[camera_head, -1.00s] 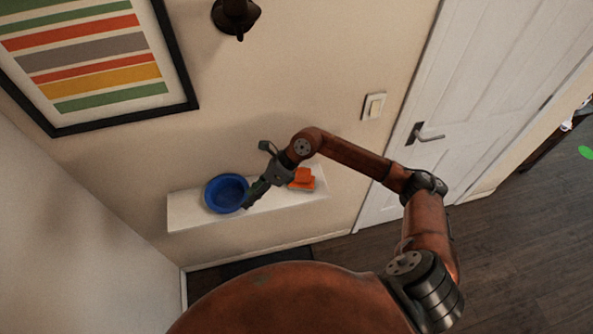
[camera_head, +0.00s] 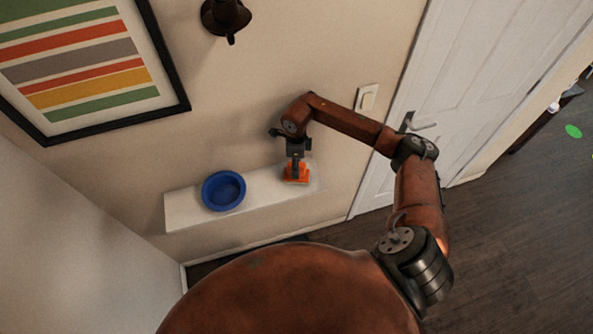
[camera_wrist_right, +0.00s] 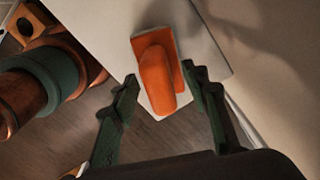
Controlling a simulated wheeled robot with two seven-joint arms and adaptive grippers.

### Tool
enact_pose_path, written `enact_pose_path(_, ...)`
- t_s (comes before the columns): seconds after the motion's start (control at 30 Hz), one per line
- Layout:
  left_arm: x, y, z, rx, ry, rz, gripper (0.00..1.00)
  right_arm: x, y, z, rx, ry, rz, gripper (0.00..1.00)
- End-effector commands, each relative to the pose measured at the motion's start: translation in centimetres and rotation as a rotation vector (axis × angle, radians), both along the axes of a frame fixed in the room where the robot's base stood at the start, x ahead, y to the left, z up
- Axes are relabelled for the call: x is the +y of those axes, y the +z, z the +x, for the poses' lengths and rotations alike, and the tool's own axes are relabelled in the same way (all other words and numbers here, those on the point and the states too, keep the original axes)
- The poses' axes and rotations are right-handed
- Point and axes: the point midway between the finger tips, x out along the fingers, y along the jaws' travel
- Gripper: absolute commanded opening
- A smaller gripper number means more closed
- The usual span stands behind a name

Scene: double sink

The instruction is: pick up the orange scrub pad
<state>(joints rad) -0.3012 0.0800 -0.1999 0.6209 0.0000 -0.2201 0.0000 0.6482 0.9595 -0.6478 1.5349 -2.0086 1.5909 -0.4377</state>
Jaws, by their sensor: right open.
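The orange scrub pad (camera_head: 299,177) lies on the right part of a white wall shelf (camera_head: 186,213), partly hidden by my right gripper in the head view. In the right wrist view the pad (camera_wrist_right: 156,76) shows a raised orange grip on an orange base. My right gripper (camera_head: 296,178) points down over the pad. In the wrist view its two dark green fingers (camera_wrist_right: 164,82) are apart, one on each side of the pad, and the pad is not gripped. I cannot tell whether the fingers touch it. My left gripper is not in view.
A blue bowl (camera_head: 223,190) stands on the same shelf, left of the pad, with bare shelf between them. The wall is close behind the shelf. A light switch (camera_head: 367,98) and a white door (camera_head: 470,85) are to the right.

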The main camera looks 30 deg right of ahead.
Motion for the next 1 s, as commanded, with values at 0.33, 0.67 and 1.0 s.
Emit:
enact_pose_path(0.33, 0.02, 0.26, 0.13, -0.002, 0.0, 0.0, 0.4, -0.01, -1.14, -0.08, 0.0, 0.0, 0.0, 0.42)
enact_pose_path(0.67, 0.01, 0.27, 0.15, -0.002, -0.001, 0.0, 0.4, 0.01, -1.11, -0.09, 0.001, 0.0, 0.001, 0.2)
enact_pose_path(1.0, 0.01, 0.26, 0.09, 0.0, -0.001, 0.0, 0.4, 0.01, -1.09, -0.09, 0.001, 0.0, 0.001, 0.0)
